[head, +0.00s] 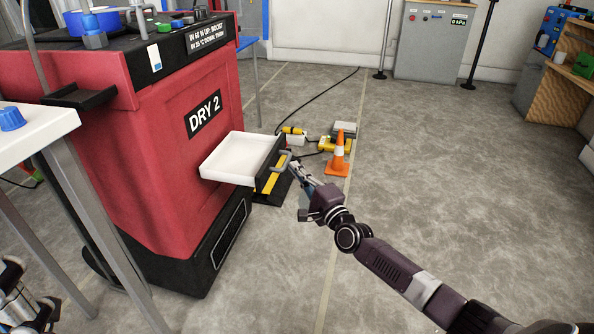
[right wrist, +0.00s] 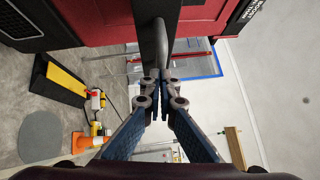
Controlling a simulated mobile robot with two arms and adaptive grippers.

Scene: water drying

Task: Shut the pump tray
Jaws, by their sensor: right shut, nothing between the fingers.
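The pump tray (head: 242,150) is a white open drawer sticking out of the red "DRY 2" machine (head: 190,150). Its inside looks empty. Its dark front carries a grey handle (head: 284,160). My right gripper (head: 295,168) is shut and empty, with its tips close to the handle on the outer side. In the right wrist view the shut fingertips (right wrist: 160,76) are just below the grey handle (right wrist: 160,45); I cannot tell if they touch it. Grey metal parts show at the lower left of the head view; I cannot make out a left gripper's fingers there.
An orange cone (head: 338,155) and yellow equipment (head: 293,133) with a black cable stand on the floor behind the tray. A white table (head: 40,130) with a blue knob is at the left. A grey cabinet (head: 432,45) stands at the back. The floor at right is clear.

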